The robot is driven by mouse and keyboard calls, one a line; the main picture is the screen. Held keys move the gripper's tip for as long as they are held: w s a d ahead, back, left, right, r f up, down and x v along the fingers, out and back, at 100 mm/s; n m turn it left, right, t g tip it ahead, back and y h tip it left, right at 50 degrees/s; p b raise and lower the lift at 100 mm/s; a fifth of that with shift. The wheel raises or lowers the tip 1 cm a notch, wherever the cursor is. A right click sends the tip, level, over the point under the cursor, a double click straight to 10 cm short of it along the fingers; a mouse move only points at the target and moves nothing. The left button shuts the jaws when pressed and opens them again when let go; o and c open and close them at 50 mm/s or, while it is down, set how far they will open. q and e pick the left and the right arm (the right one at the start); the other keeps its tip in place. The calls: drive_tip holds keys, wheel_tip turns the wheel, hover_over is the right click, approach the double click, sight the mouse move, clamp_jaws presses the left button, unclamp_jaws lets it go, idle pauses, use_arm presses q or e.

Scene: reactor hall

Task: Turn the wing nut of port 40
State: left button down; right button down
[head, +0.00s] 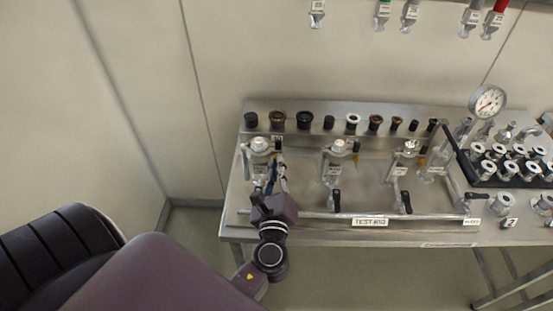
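A row of test ports stands on a steel bench. The leftmost port (260,147) has a bright metal top and a pale label plate too small to read. Similar ports stand at the middle (338,148) and to the right (409,149). I cannot make out which is port 40, nor a clear wing nut. My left gripper (270,178) is at the front of the leftmost port, its fingers pointing up toward it and covering its lower part. I cannot tell whether the fingers touch it or are open. My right gripper is out of view.
Black-handled valves (335,200) sit along a front pipe with a "TEST" sign (370,222). Several dark and pale caps (304,120) line the back shelf. A gauge (488,101) and a black tray (482,181) of metal fittings stand at right. Tagged tools hang on the wall.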

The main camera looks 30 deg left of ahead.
use_arm(q)
drive_tip(key=shift+m+p, duration=0.6)
drive_tip(key=shift+m, duration=0.4)
drive_tip(key=c, duration=2)
unclamp_jaws()
drive_tip(key=shift+c, duration=0.2)
drive_tip(key=v, duration=0.8)
